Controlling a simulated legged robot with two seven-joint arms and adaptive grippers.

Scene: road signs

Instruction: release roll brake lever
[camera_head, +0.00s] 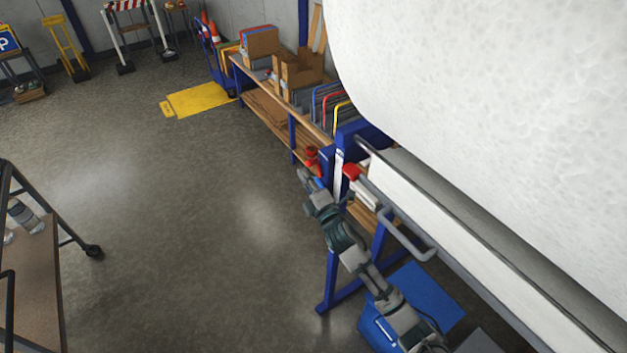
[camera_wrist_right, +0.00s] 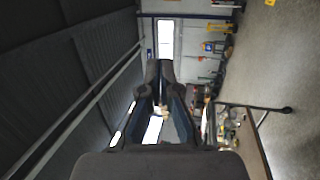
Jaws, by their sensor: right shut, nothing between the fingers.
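A huge white roll (camera_head: 490,100) fills the upper right of the head view. A red-ended part (camera_head: 351,171) sits at the left end of the frame under the roll; it may be the brake lever, but I cannot tell for sure. My right gripper (camera_head: 307,180) is just left of it and apart from it, at the end of my raised arm. In the right wrist view its fingers (camera_wrist_right: 159,68) are together with nothing between them. The lever cannot be made out in that view. My left gripper does not show.
A small red object (camera_head: 311,154) is close beyond my right gripper. A blue-legged workbench (camera_head: 285,115) with cardboard boxes (camera_head: 301,72) runs behind. A grey bar handle (camera_head: 410,240) juts out below the roll. A cart (camera_head: 32,265) stands at left; the floor between is open.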

